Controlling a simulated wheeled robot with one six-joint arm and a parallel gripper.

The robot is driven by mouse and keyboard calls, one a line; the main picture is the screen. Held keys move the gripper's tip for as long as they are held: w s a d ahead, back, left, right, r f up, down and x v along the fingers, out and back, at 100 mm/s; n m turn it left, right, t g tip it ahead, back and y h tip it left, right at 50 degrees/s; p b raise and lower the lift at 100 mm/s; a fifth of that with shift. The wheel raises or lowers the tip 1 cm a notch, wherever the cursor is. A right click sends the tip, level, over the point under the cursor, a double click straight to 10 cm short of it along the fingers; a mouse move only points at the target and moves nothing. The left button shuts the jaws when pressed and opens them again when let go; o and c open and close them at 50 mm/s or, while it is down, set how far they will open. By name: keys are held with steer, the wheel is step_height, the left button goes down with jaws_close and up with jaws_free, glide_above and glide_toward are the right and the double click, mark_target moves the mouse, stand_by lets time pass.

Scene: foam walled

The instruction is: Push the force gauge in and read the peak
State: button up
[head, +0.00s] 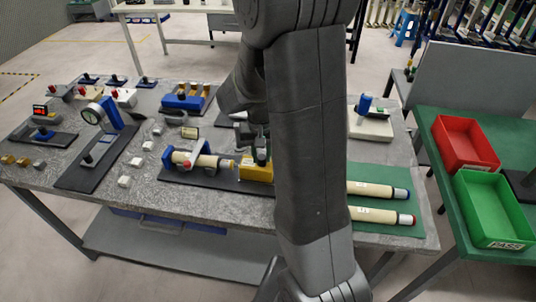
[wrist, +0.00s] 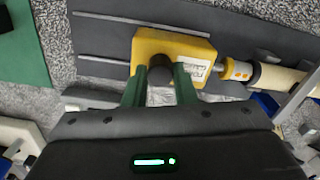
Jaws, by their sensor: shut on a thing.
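The force gauge is a yellow block (head: 256,173) on a dark plate in the head view, partly hidden behind my arm. In the wrist view the yellow block (wrist: 150,45) carries a pale printed label and a dark round handle (wrist: 160,76). My gripper (wrist: 160,92) has its green fingers on both sides of that handle, shut on it. A silver and yellow tip faces the block from the right in the wrist view, at the end of a cream cylinder (head: 197,160). I cannot tell whether tip and block touch. No reading is legible.
Two cream tubes (head: 372,188) lie on a green mat at right. A dial gauge stand (head: 108,118) stands at left. Red (head: 466,145) and green (head: 492,210) trays are on the side table. Other small fixtures crowd the grey table.

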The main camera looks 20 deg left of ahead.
steer(key=a, duration=0.3)
steer(key=shift+s, duration=0.35)
steer(key=o, duration=1)
steer(key=shift+d, duration=0.1)
step_height(320, 180, up, 14)
steer(key=shift+b, duration=0.35)
steer(key=shift+f, duration=0.2)
step_height(320, 180, down, 14)
steer(key=shift+r+p, duration=0.2)
steer(key=shift+p, duration=0.15)
steer(key=shift+w+d, duration=0.15)
steer(key=shift+d, duration=0.45)
